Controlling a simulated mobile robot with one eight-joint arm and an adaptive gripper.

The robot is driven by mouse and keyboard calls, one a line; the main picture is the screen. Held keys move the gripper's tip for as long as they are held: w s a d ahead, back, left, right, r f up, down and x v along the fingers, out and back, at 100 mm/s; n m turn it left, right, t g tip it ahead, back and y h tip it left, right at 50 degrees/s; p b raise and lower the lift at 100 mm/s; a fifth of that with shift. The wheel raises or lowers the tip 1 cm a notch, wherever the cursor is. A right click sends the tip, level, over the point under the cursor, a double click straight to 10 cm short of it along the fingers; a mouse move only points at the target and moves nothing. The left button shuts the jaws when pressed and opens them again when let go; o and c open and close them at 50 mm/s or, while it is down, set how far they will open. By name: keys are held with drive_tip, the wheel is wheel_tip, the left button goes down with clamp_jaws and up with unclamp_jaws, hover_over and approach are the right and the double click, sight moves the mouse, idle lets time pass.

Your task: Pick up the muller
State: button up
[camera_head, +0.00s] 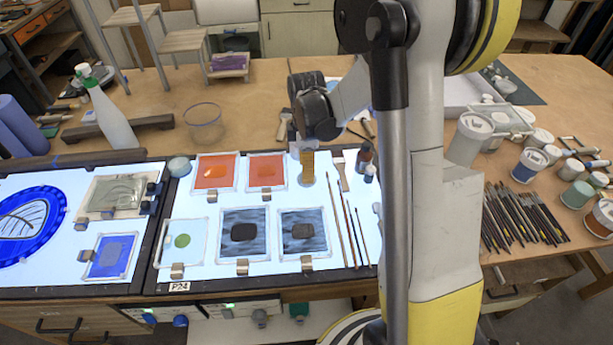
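An upright amber-brown cylinder (307,167) with a paler top stands on the lit white panel, just right of the orange glass squares. It may be the muller, but its shape is too small to be sure. The dark end of my arm with my gripper (309,112) hangs above and behind it, close to it in the picture. I cannot make out the fingertips or whether they are apart. Nothing shows clearly held. I cannot tell whether the gripper touches the cylinder.
Painted glass squares (243,233) lie on the light panel, with long brushes (347,230) at its right. A clear glass bowl (204,120) and a white bottle (108,115) stand behind. Jars (470,137) and many brushes (524,215) crowd the right. My arm hides part of the table.

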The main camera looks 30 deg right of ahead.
clamp_jaws()
idle(0.3)
drive_tip(key=shift+r, duration=0.1)
wheel_tip(320, 180, up, 10)
drive_tip(key=shift+f+p, duration=0.1)
drive_tip(key=shift+p, duration=1.1)
drive_tip(key=c, duration=0.8)
unclamp_jaws()
clamp_jaws()
